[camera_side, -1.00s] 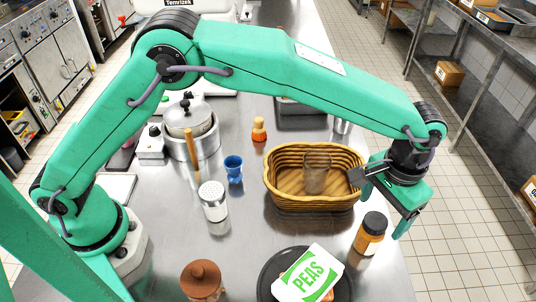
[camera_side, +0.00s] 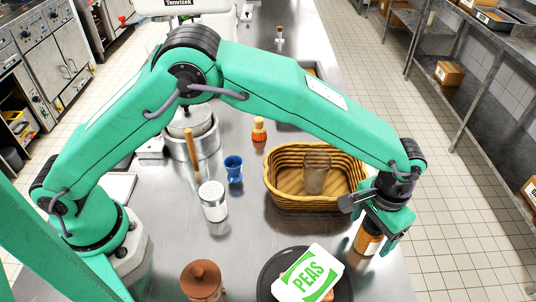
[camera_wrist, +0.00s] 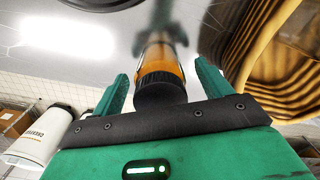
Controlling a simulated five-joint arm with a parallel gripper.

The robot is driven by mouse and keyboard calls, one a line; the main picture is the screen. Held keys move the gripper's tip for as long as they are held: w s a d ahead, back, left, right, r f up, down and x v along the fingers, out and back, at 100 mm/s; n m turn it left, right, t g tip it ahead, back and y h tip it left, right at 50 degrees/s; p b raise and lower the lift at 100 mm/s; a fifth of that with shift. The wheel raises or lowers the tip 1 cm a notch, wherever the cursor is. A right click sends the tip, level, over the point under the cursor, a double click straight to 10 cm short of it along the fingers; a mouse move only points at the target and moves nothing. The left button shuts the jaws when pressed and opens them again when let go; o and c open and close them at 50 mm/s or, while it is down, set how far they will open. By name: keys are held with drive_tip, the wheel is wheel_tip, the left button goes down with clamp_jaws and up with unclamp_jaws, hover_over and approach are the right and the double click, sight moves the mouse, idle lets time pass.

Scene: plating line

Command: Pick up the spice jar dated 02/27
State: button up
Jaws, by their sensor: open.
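A spice jar with orange contents and a black lid (camera_side: 367,243) stands on the steel counter, right of the bag of peas. No date on it can be read. In the wrist view, the jar's black lid and orange body (camera_wrist: 162,70) lie between the two spread green fingers (camera_wrist: 163,80). The fingers are open, with a gap visible on each side of the jar.
A wicker basket (camera_side: 300,205) holding a clear glass (camera_side: 316,172) stands close behind-left of my gripper. A dark plate (camera_side: 268,272) bears a peas bag (camera_side: 309,273). A shaker (camera_side: 213,202), a blue cup (camera_side: 233,168) and a brown-lidded jar (camera_side: 202,281) stand further left.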

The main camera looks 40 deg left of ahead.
drive_tip(key=shift+f, duration=0.4)
drive_tip(key=shift+r, duration=0.1)
drive_tip(key=c, duration=1.2)
drive_tip(key=shift+r, duration=0.1)
drive_tip(key=shift+c, duration=0.2)
drive_tip(key=shift+r, duration=0.55)
drive_tip(key=r, duration=0.3)
drive_tip(key=shift+s+d+r, duration=0.1)
drive_tip(key=shift+s+d, duration=0.05)
drive_tip(key=shift+s, duration=0.1)
drive_tip(key=s+d+r, duration=0.3)
drive_tip(key=s+r, duration=0.3)
drive_tip(key=s, duration=0.4)
drive_tip(key=shift+s+r, duration=0.25)
drive_tip(key=shift+s, duration=0.1)
